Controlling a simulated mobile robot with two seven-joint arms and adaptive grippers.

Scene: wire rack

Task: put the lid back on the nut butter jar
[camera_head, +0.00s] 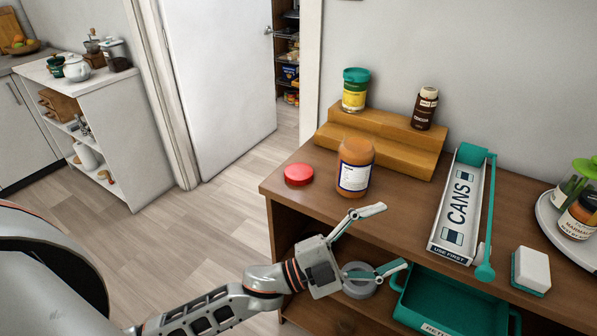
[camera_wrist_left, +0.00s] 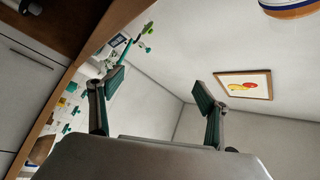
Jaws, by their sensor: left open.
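The nut butter jar (camera_head: 355,168) stands upright on the brown wooden top, orange-brown with a white and blue label and no lid on it. A round red lid (camera_head: 298,174) lies flat on the top, left of the jar and apart from it, near the left edge. My left gripper (camera_head: 385,240) is open and empty in front of the jar, over the unit's front edge, touching neither jar nor lid. Its spread fingers also show in the left wrist view (camera_wrist_left: 158,92). My right gripper is not in view.
A wooden step riser (camera_head: 385,142) with a green-lidded jar (camera_head: 355,90) and a brown bottle (camera_head: 424,108) stands behind. To the right are a CANS tray (camera_head: 458,205), a white-and-teal block (camera_head: 531,270) and a round turntable (camera_head: 552,228). A teal bin (camera_head: 450,306) sits below.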

